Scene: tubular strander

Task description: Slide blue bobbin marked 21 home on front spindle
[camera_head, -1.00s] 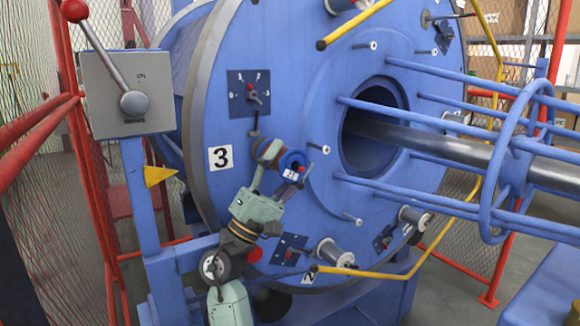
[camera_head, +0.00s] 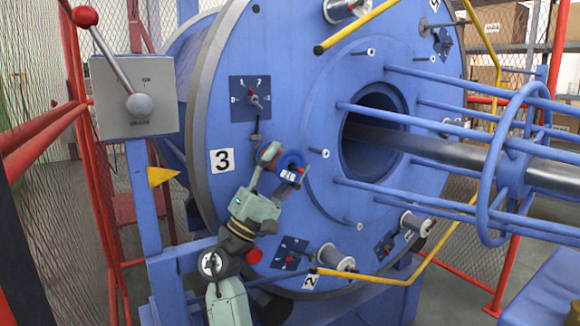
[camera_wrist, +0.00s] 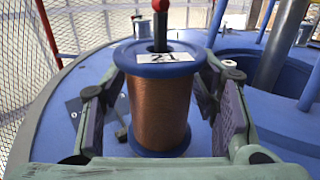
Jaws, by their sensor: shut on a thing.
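The blue bobbin marked 21 (camera_wrist: 160,105) has blue end flanges, copper-coloured wire and a white label on its outer flange. In the wrist view it stands upright between the two fingers of my gripper (camera_wrist: 162,95), which is shut on it. In the head view the bobbin (camera_head: 291,160) is at the front of the big blue disc, with my gripper (camera_head: 279,170) around it from the lower left. A dark spindle (camera_wrist: 160,38) with a red tip rises from the middle of the outer flange. Whether the inner flange touches the disc cannot be told.
The blue disc (camera_head: 235,195) carries other bobbins, such as one at lower right (camera_head: 335,258), and small pins. Yellow bars (camera_head: 400,275) and a blue tubular cage (camera_head: 490,190) are to the right. A lever box (camera_head: 135,100) and red rails are at left.

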